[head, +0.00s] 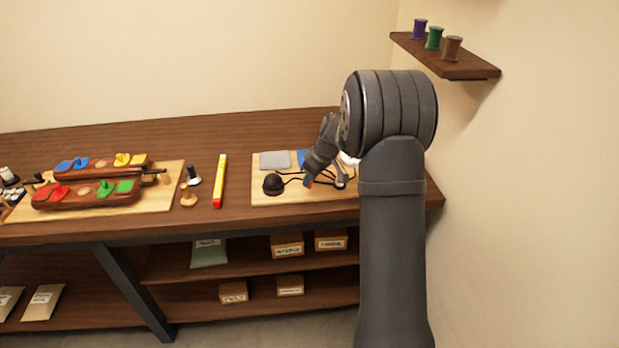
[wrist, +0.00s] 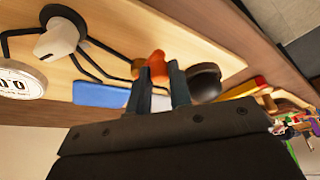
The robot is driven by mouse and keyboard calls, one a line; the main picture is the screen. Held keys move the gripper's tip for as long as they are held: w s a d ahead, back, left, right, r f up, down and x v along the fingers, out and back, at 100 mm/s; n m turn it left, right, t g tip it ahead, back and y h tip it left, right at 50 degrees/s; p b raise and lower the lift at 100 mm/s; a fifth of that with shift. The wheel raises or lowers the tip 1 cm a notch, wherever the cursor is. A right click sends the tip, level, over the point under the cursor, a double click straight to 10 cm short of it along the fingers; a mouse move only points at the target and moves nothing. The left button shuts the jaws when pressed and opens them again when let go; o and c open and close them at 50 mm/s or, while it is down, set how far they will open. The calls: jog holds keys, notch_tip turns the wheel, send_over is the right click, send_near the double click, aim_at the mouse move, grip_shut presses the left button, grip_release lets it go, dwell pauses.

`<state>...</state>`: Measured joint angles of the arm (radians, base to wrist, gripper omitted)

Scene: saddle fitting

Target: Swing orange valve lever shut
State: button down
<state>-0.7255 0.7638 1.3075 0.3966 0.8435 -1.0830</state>
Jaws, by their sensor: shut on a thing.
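The orange lever (wrist: 156,66) shows in the wrist view between the two dark fingers of my gripper (wrist: 157,88). The fingers are shut on it, one on each side. In the head view a small orange spot of the lever (head: 309,184) shows by my gripper (head: 311,180), low over the right board. The rest of the valve is mostly hidden behind the fingers; a brass-coloured part (wrist: 137,68) shows just beside the lever. I cannot tell the lever's angle.
The light board (head: 265,197) also carries a black dome (head: 273,184), black tubing (wrist: 92,67), a grey-white fitting (wrist: 57,40), a round white gauge (wrist: 20,82) and a blue pad (wrist: 100,94). A yellow level (head: 220,180) lies left of the board. A wall shelf (head: 440,60) is at upper right.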

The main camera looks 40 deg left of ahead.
jog(key=shift+f, duration=0.1)
dwell(0.3)
jog(key=c, duration=1.3)
grip_release()
jog(key=v, duration=1.7)
jog(key=shift+w+r, duration=0.1)
jog(key=shift+r, duration=0.2)
jog(key=x, duration=1.7)
jog(key=shift+f, duration=0.25)
jog(key=shift+r, duration=0.1)
